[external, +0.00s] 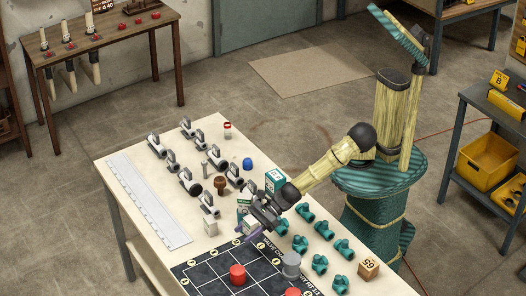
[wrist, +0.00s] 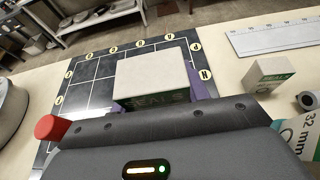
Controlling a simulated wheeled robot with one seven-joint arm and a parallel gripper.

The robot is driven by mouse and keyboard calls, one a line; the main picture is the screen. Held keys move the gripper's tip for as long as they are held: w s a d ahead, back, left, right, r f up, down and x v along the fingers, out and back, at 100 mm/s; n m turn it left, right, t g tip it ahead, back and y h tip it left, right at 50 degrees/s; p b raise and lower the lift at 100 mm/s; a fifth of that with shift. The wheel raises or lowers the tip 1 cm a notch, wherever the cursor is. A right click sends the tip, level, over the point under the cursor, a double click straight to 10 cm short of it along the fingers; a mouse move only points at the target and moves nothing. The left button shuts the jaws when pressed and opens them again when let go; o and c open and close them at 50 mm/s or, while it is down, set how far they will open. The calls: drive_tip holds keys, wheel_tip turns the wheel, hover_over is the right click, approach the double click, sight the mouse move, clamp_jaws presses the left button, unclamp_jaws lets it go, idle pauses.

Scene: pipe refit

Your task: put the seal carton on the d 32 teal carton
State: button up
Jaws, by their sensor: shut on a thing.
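My gripper (wrist: 152,120) is shut on the seal carton (wrist: 152,72), a pale-topped box with a green front lettered "SEALS". Purple fingers show on both sides of it. In the external view my gripper (external: 255,228) is low over the table beside the mat, and the carton is mostly hidden by it. A teal and white carton marked "32 mm" (wrist: 301,137) is at the right edge of the wrist view, partly cut off. It appears in the external view as the small green and white carton (external: 243,209) just behind my gripper, partly hidden.
Another teal carton (external: 275,180) stands behind my wrist. A small white carton (external: 211,226) stands to the left. Several teal fittings (external: 320,264) lie to the right, and grey pipe clamps (external: 188,180) at the far left. The dark gridded mat (external: 212,268) holds a red cylinder (external: 237,274).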

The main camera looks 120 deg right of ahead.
wheel_tip(320, 180, up, 20)
drive_tip(key=m+g+h+p, duration=1.35)
drive_tip(key=m+p, duration=0.45)
drive_tip(key=p, duration=0.4)
hover_over(273, 173)
wheel_tip(273, 173, down, 11)
drive_tip(key=shift+s, duration=0.1)
drive_tip(key=shift+f, duration=0.2)
drive_tip(key=shift+f+p, duration=0.4)
drive_tip(key=shift+f, duration=2.4)
